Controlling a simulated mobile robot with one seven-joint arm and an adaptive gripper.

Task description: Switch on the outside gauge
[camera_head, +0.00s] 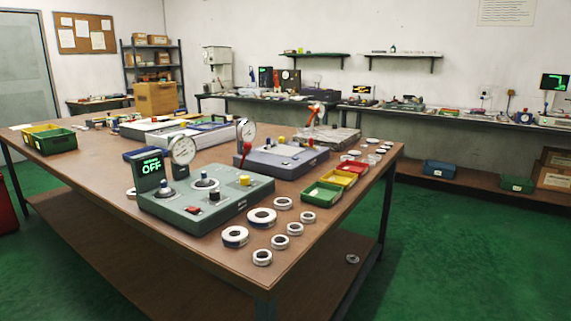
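A grey-green gauge unit (213,204) stands near the front edge of the wooden table. Its upright display (151,167) shows green "OFF" under a smaller line too small to read surely. A round dial (183,150) stands beside the display. On its top are a small red switch (192,210), a black knob (214,195), a yellow knob (245,180) and a ring on a blue-tipped post (206,182). A second, blue-grey gauge unit (285,162) with its own dial (247,132) stands behind it. I cannot tell from labels which is the outside gauge. My gripper is not in view.
Several bearing rings (235,236) lie right of the grey-green unit, near the table (110,180) edge. Green, yellow and red trays (322,194) stand behind them. More trays (55,142) are at far left. Green floor (450,240) is open to the right.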

